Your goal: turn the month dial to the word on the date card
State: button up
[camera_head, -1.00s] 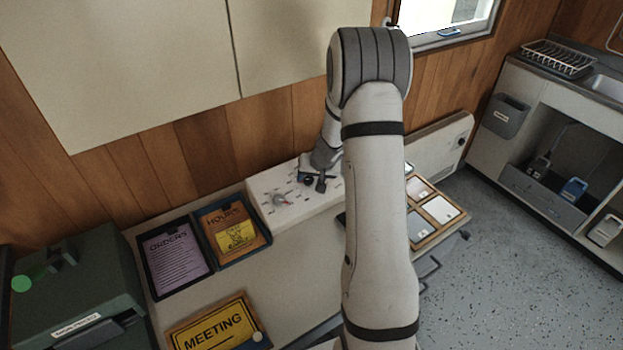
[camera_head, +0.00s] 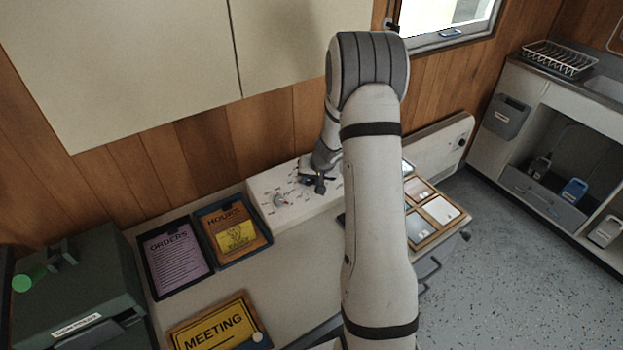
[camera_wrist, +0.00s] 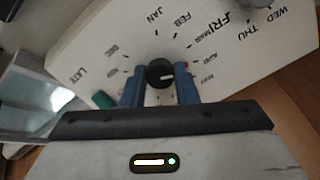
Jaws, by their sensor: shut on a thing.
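The month dial (camera_wrist: 160,72) is a round black knob with a white mark, on a pale panel (camera_wrist: 95,45) printed with month words such as DEC, JAN, FEB and MAR. My gripper (camera_wrist: 160,92) is shut on the dial, with a blue finger on each side. The white mark points roughly to the right in the wrist view; I cannot tell which word it meets. In the head view my gripper (camera_head: 319,183) is at the panel box (camera_head: 262,185) by the wall, and it hides the dial. I cannot make out which item is the date card.
A second knob (camera_head: 280,200) is on the box's left part. An ORDERS tray (camera_head: 147,257), an HOURS tray (camera_head: 208,252) and a yellow MEETING sign (camera_head: 240,318) lie on the desk. A green press (camera_head: 95,270) stands at left. Framed cards (camera_head: 440,208) lie right of my arm.

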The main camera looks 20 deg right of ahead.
jog(key=shift+m+b, duration=0.35)
jog(key=shift+m, duration=0.05)
jog(key=shift+f+m+b, duration=0.15)
jog(key=shift+m+b, duration=0.45)
jog(key=shift+m, duration=0.4)
jog(key=m+b, duration=0.1)
jog(key=m, duration=0.3)
jog(key=shift+m+b, duration=0.3)
jog(key=m, duration=0.4)
jog(key=shift+t+b, duration=0.3)
jog(key=shift+b, duration=0.1)
jog(key=shift+r+m, duration=0.2)
jog(key=shift+m, duration=2)
jog(key=shift+w, duration=0.1)
jog(key=o, duration=1)
